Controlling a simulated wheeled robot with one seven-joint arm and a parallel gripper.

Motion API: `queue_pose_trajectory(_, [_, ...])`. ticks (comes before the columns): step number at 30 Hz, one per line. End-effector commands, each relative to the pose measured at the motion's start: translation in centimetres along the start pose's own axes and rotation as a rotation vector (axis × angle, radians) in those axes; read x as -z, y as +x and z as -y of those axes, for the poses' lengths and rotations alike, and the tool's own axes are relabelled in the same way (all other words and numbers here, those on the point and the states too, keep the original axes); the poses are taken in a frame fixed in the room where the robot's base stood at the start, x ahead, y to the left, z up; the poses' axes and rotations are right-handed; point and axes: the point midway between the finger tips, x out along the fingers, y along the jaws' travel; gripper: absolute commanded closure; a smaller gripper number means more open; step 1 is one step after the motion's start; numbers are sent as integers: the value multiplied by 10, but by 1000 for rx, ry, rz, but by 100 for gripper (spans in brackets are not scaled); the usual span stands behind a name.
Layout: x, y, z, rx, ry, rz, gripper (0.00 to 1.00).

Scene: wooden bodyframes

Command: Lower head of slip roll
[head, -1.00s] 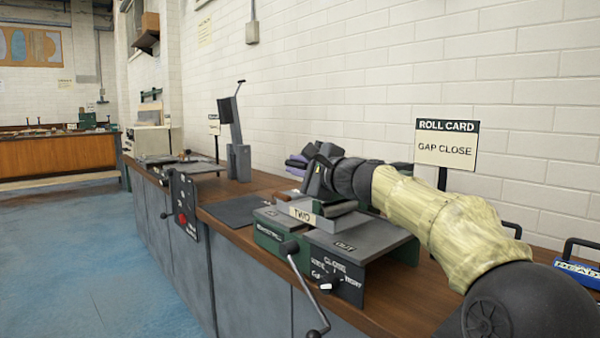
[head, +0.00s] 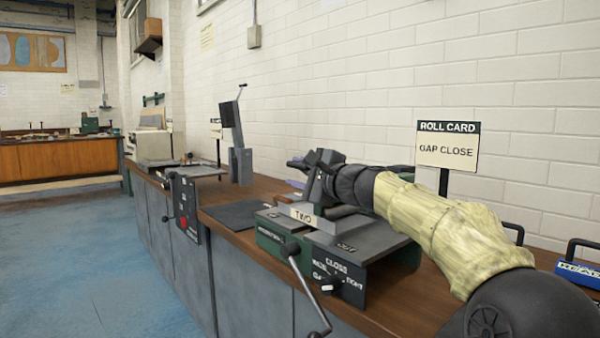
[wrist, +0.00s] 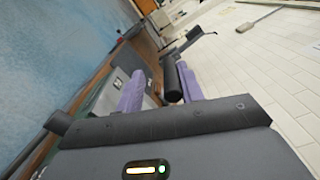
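The slip roll (head: 375,255) sits on the wooden bench, with a dark green side, grey top plates and a front panel marked CLOSE with a small knob (head: 330,284). A grey bar marked TWO (head: 303,216) lies across its top. A crank handle (head: 305,285) hangs at its front. My gripper (wrist: 160,90) is above and behind the machine's top, partly hidden by my wrist in the head view. In the wrist view its two purple fingers are apart, with a dark cylinder (wrist: 172,82) showing between them. A space shows on the cylinder's left; contact on its right is unclear.
A sign reading ROLL CARD, GAP CLOSE (head: 447,146) stands behind my arm by the brick wall. A tall grey machine (head: 238,140) and a panel with a red button (head: 184,210) are further left. Blue floor left of the bench is open.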

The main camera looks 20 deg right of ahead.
Motion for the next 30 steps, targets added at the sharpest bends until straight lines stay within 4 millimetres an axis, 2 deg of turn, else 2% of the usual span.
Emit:
queue_pose_trajectory(9, [-1, 0, 1, 1, -1, 1, 65])
queue_pose_trajectory(14, [-1, -8, 1, 1, -3, -1, 65])
queue_pose_trajectory(20, [0, -29, 1, 3, -4, -5, 65])
queue_pose_trajectory(30, [0, -81, 1, 1, -4, -7, 65])
